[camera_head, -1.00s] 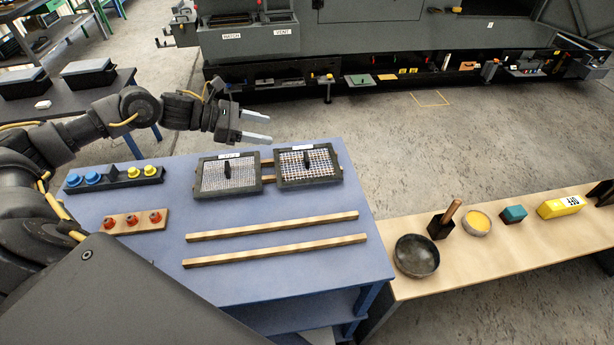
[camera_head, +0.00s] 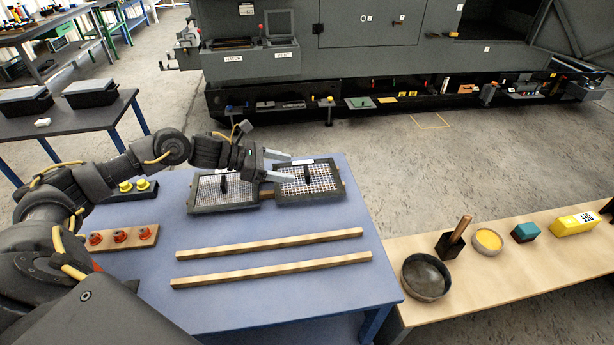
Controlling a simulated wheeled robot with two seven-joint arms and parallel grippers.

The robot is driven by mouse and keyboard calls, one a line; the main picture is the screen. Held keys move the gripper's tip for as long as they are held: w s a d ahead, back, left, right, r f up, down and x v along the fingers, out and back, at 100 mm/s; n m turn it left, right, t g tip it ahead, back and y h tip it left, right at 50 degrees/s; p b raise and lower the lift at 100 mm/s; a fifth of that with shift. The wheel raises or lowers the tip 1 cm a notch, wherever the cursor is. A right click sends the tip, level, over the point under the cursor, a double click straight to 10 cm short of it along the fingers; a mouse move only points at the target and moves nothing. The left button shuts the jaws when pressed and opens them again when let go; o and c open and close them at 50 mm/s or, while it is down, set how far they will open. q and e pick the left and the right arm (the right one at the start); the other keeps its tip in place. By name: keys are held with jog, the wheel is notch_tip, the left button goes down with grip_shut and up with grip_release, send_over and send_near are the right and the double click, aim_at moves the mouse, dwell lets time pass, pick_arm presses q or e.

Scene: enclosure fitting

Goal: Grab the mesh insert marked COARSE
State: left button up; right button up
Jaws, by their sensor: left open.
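Two dark-framed mesh inserts lie side by side at the back of the blue table. The left mesh insert (camera_head: 212,190) has a finer, denser mesh, and the right mesh insert (camera_head: 322,185) has a visibly wider mesh. Each has a dark upright handle in its middle. The label lettering is too small to read, and my arm hides the left insert's label. My left gripper (camera_head: 285,167) is open and empty, its fingers pointing right over the left part of the right insert, short of its handle (camera_head: 307,174). My right gripper is out of view.
Two wooden strips (camera_head: 270,244) lie in front of the inserts. A board with red knobs (camera_head: 120,236) and a dark block with yellow knobs (camera_head: 142,185) are at left, partly behind my arm. A wooden bench (camera_head: 450,312) at right holds a bowl (camera_head: 426,277) and small items.

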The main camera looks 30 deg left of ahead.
aim_at(307, 171)
pick_arm(q)
jog(key=shift+d, duration=0.1)
jog(key=p+x, duration=0.1)
jog(key=x, duration=0.1)
jog(key=p+x, duration=0.1)
jog(key=x, duration=0.1)
jog(key=shift+w+d+r, duration=0.1)
jog(key=shift+w+d, duration=0.1)
jog(key=shift+w, duration=0.1)
jog(key=shift+w+d+p, duration=0.1)
jog(key=shift+d+p, duration=0.1)
jog(key=shift+p, duration=0.1)
jog(key=shift+f, duration=0.25)
jog(key=c, duration=1.2)
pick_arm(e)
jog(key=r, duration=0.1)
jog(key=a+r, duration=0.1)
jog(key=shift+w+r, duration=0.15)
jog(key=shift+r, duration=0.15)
pick_arm(q)
jog(key=shift+o, duration=0.2)
jog(key=shift+r, duration=0.1)
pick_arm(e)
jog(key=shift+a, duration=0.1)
